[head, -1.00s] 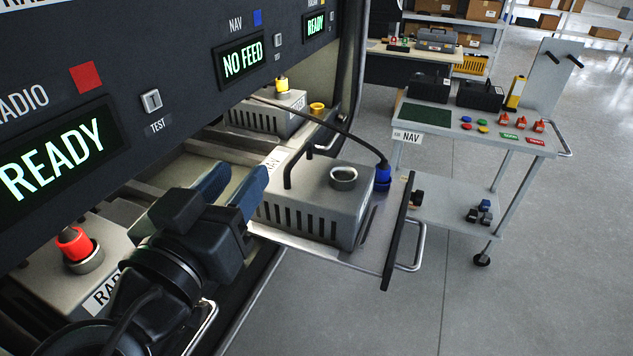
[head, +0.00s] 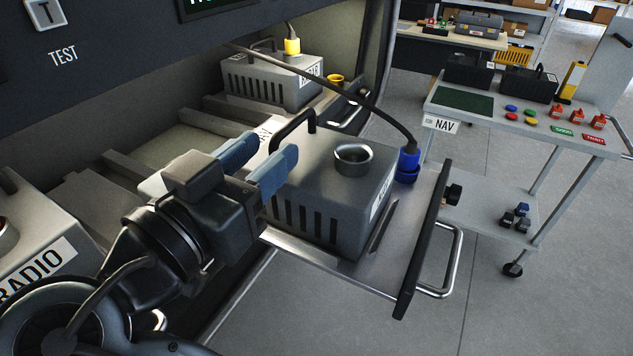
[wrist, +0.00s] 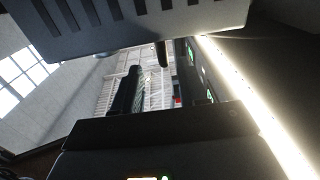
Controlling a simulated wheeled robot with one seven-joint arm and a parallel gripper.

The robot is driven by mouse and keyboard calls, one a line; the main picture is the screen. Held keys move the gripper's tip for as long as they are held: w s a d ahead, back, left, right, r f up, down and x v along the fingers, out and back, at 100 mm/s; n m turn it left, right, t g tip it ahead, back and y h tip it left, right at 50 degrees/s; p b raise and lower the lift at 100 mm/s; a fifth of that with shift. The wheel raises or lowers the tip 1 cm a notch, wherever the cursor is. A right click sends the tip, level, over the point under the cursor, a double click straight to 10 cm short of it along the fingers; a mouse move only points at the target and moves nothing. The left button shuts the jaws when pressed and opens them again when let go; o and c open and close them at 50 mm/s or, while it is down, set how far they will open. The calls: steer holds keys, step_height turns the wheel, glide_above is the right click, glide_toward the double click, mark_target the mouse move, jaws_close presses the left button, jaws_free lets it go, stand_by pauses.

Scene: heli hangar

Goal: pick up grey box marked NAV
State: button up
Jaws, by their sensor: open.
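The grey box (head: 318,195) sits on a pulled-out tray (head: 355,268) in the head view. It has vent slots, a round metal socket on top, a black handle (head: 295,128) and a white label on its right side, seen edge-on and hard to read. My gripper (head: 258,162) is open and empty, just left of the box, its fingers near the handle's height. A grey slotted body (wrist: 130,22), likely this box, fills the top of the wrist view.
A blue plug (head: 408,158) on a black cable stands at the tray's right side; the cable arches behind the box. Another grey box (head: 270,82) stands behind, and the RADIO box (head: 35,240) at left. A trolley labelled NAV (head: 440,124) stands right.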

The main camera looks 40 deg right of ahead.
mark_target(307, 114)
steer(key=x, duration=0.2)
steer(key=shift+d+p, duration=0.25)
steer(key=shift+p, duration=0.15)
steer(key=shift+w+p+x, duration=0.15)
steer(key=shift+p+x, duration=0.3)
steer(key=shift+x, duration=0.85)
steer(key=shift+w+p+x, duration=0.15)
steer(key=shift+p+x, duration=0.25)
steer(key=shift+x, duration=0.95)
steer(key=shift+a+f, duration=0.15)
steer(key=shift+f, duration=0.05)
steer(key=shift+c, duration=0.4)
jaws_close()
steer(key=shift+r, duration=0.15)
